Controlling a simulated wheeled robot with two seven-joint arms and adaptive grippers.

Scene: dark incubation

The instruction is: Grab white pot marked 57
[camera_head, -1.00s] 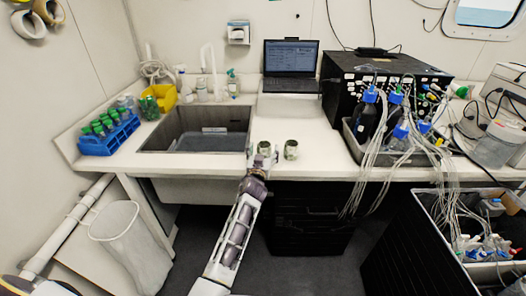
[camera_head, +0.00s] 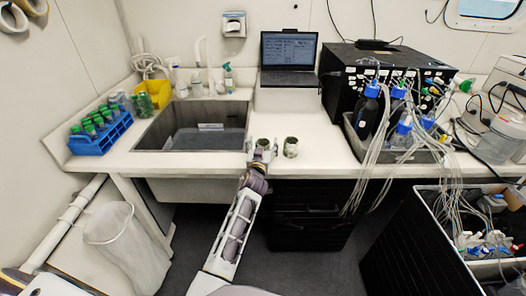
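Two small pots with dark greenish tops stand side by side near the front edge of the white counter (camera_head: 345,166). They are the left pot (camera_head: 263,144) and the right pot (camera_head: 291,147). No number can be read on either at this size. My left gripper (camera_head: 262,154) is at the front of the left pot, its fingers spread to either side of the pot's lower part. It looks open; whether the fingers touch the pot cannot be told. The gripper hides part of that pot. The right pot stands clear, just right of the gripper. My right gripper is not in view.
A sink (camera_head: 195,128) lies left of the pots, with a blue tube rack (camera_head: 100,138) farther left. A laptop (camera_head: 289,56) stands behind. Blue-capped bottles (camera_head: 368,112) with trailing tubes stand to the right. Bare counter lies between the right pot and the tubes.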

